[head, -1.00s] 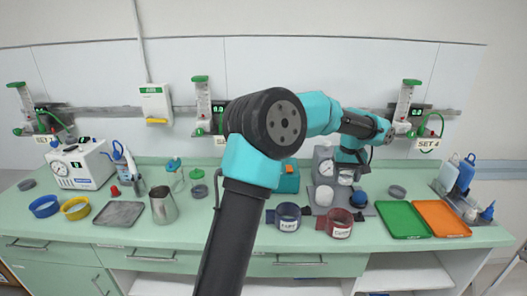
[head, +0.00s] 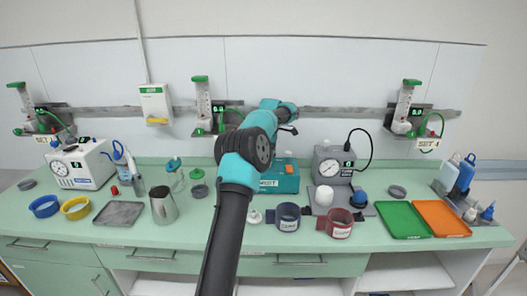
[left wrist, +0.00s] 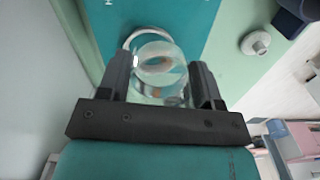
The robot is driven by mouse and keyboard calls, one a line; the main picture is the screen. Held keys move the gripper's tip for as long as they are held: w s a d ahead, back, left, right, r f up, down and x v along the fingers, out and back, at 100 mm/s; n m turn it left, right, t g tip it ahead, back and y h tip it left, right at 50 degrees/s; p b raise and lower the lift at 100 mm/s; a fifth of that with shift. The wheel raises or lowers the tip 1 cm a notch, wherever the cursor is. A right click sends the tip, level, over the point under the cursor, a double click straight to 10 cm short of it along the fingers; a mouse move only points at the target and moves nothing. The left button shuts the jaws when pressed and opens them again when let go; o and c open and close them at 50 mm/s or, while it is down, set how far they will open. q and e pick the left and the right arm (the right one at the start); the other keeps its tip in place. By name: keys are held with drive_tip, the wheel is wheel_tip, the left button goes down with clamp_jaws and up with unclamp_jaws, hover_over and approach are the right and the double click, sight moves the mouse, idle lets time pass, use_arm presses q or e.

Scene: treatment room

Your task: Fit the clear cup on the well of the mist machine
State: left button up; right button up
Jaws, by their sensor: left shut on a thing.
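The mist machine (head: 283,178) is a teal box on the counter behind the two cuffs. Its teal top (left wrist: 185,18) fills the upper middle of the left wrist view. My left gripper (left wrist: 160,72) is shut on the clear cup (left wrist: 158,58), which sits between its two fingers over the machine. A pale ring (left wrist: 131,38) shows beside and behind the cup; whether cup and machine touch, I cannot tell. In the head view my left arm reaches up the middle, and its fingers and the cup cannot be made out. My right gripper is not in view.
A blue cuff (head: 288,217) and a red cuff (head: 339,223) stand in front. A small white round piece (head: 255,217) lies left of the blue cuff. A grey machine (head: 333,170) stands close on the right, a metal jug (head: 163,205) on the left.

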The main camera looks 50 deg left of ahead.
use_arm(q)
drive_tip(key=a, duration=0.1)
drive_tip(key=s+a+n, duration=0.1)
drive_tip(key=shift+s+a+f, duration=0.1)
drive_tip(key=shift+a+f, duration=0.1)
drive_tip(key=shift+a, duration=0.2)
drive_tip(key=shift+f, duration=0.2)
drive_tip(key=shift+f, duration=0.7)
drive_tip(key=shift+f, duration=1.1)
idle(1.6)
drive_tip(key=shift+d+f, duration=0.1)
drive_tip(key=shift+f, duration=0.2)
